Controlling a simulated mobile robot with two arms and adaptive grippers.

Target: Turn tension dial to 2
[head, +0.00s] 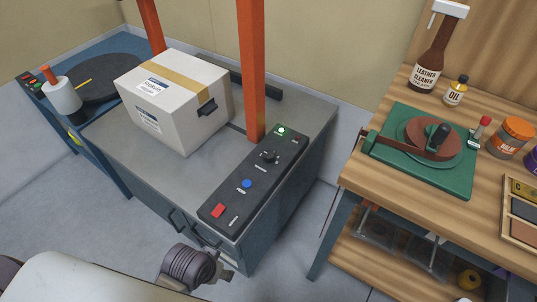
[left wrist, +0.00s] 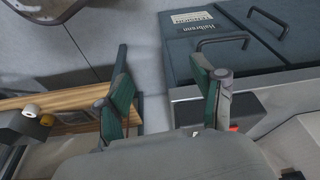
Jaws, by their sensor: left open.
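The tension dial (head: 268,157) is a dark round knob on the black control panel (head: 233,199) of the strapping machine in the head view. Its label and pointer are too small to read. My left gripper (left wrist: 166,92) is open and empty in the left wrist view, its two green-padded fingers wide apart over grey floor beside the machine's dark cabinet. In the head view, part of my left arm shows at the bottom, in front of the panel's near end and clear of the dial. The dial is not recognisable in the left wrist view. My right gripper is not in view.
A wooden workbench (head: 485,216) stands at right, with a floor gap between.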

